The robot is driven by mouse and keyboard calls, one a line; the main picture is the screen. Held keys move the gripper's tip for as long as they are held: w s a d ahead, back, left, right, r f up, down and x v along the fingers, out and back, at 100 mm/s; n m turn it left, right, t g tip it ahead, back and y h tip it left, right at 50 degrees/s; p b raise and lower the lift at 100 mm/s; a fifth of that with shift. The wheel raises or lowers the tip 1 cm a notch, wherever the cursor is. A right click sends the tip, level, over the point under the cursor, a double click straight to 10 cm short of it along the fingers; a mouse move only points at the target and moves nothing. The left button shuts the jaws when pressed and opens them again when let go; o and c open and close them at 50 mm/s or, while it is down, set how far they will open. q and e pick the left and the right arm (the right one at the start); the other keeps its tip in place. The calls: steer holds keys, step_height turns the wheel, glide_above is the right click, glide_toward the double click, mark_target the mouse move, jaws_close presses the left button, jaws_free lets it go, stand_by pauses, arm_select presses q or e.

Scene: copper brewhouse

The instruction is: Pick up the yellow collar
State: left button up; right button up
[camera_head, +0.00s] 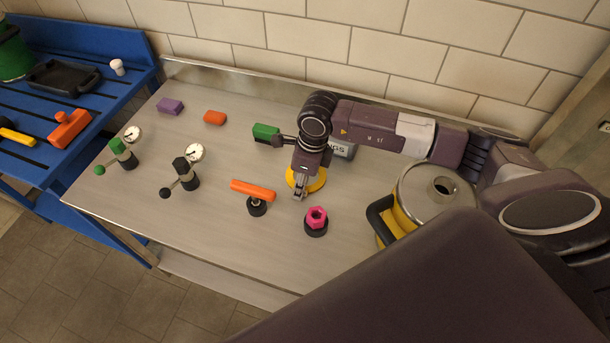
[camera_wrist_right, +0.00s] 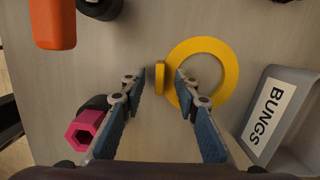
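The yellow collar (camera_head: 318,183) is a flat ring lying on the steel table, partly hidden by my right gripper in the head view. In the right wrist view the collar (camera_wrist_right: 230,70) shows as a ring with a small upright yellow tab on its left side. My right gripper (camera_head: 299,194) points down over the collar. In the right wrist view the right gripper (camera_wrist_right: 160,80) is open, with the tab between its fingertips and the right finger over the ring's left part. Contact with the tab cannot be seen. My left gripper is not in view.
A grey BUNGS bin (camera_wrist_right: 285,120) stands right of the collar. A pink hex nut on a black base (camera_head: 316,217) and an orange-handled valve (camera_head: 253,190) are close by. A yellow pot with a steel lid (camera_head: 435,195) stands to the right. The table's front left is clear.

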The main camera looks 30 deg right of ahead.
steer(key=shift+c, duration=1.1)
steer(key=c, duration=0.5)
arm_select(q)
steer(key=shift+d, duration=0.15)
arm_select(e)
jaws_close()
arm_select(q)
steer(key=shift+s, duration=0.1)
arm_select(e)
steer(key=shift+r, duration=0.1)
